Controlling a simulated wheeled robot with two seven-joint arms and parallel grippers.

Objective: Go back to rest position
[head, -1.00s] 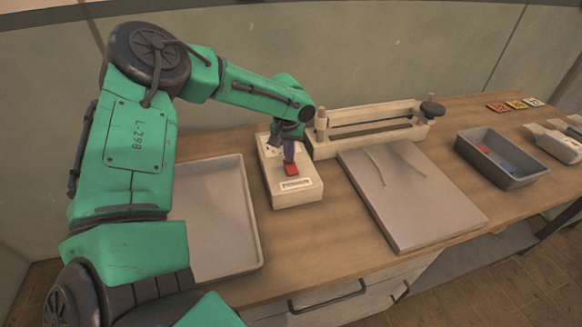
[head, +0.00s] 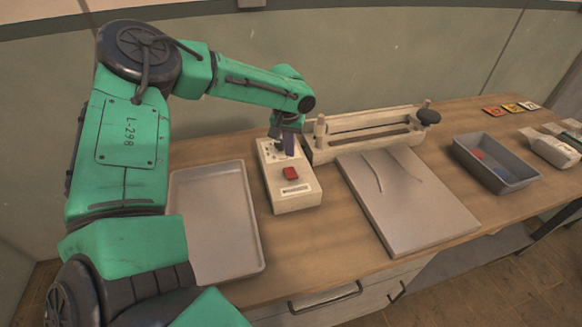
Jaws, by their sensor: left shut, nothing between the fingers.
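My left arm (head: 125,140) comes in from the left and arches over the bench. My left gripper (head: 288,152) is shut and empty. It points down over the back part of a cream control box (head: 297,200). A red button (head: 290,173) on the box shows uncovered, in front of the fingertips. I cannot tell whether the fingertips touch the box. My right gripper is not in view.
A grey tray (head: 215,262) lies left of the box. A cream sealing frame (head: 365,128) stands behind a flat grey plate (head: 420,215). A dark grey bin (head: 512,185) holds red and blue pieces. White bags (head: 552,150) and small coloured cards (head: 512,107) lie at the right.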

